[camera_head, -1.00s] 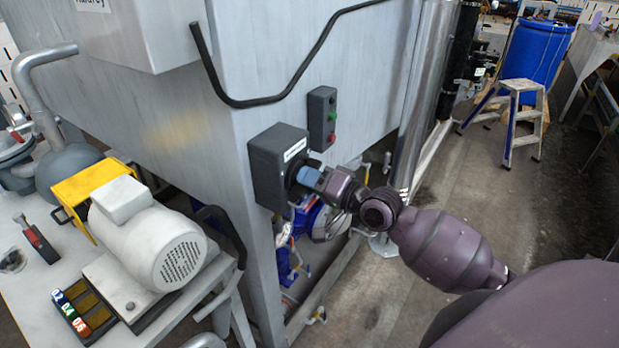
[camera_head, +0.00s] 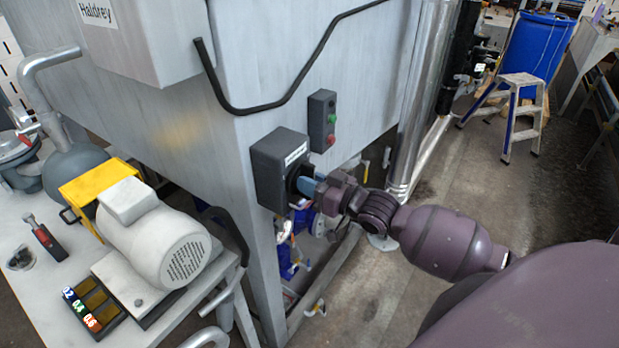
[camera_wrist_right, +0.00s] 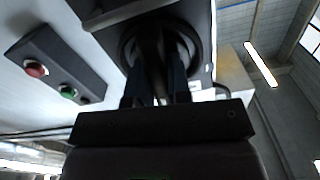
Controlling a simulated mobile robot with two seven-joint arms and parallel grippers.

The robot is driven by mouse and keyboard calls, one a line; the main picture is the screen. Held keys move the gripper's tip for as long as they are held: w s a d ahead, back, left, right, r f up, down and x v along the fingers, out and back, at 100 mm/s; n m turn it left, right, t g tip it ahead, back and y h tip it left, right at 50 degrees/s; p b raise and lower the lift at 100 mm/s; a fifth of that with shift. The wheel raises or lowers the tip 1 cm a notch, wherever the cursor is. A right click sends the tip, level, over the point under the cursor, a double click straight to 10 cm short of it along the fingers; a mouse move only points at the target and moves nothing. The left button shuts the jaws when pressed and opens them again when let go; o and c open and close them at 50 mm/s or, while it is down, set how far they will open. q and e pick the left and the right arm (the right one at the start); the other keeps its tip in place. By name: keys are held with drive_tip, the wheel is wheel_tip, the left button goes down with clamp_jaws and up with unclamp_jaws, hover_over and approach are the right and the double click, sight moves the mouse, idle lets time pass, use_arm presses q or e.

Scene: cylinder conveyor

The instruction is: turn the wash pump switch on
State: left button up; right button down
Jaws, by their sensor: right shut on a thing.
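The wash pump switch is a dark grey box (camera_head: 268,165) on the corner of the grey metal tank, with a white label and a round black rotary knob on its right face. My right gripper (camera_head: 312,187) is at that knob, its blue fingertips on either side of it. In the right wrist view the two fingers (camera_wrist_right: 155,88) are shut on the black knob handle (camera_wrist_right: 150,50), which stands in front of a round dark base. The label is too small to read, and the fingers partly hide the handle. My left gripper is not in view.
A small button box (camera_head: 322,120) with green and red buttons is on the tank just right of the switch. A black cable (camera_head: 270,105) runs above. A motor (camera_head: 155,240) stands on the bench at left. A step stool (camera_head: 512,110) and blue barrel (camera_head: 538,45) stand farther back.

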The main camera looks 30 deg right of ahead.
drive_tip(key=shift+n, duration=0.6)
drive_tip(key=shift+n+p, duration=0.3)
drive_tip(key=c, duration=1.1)
unclamp_jaws()
drive_tip(key=shift+o, duration=0.2)
drive_tip(key=b+v, duration=0.1)
drive_tip(key=v, duration=1)
drive_tip(key=shift+a, duration=0.1)
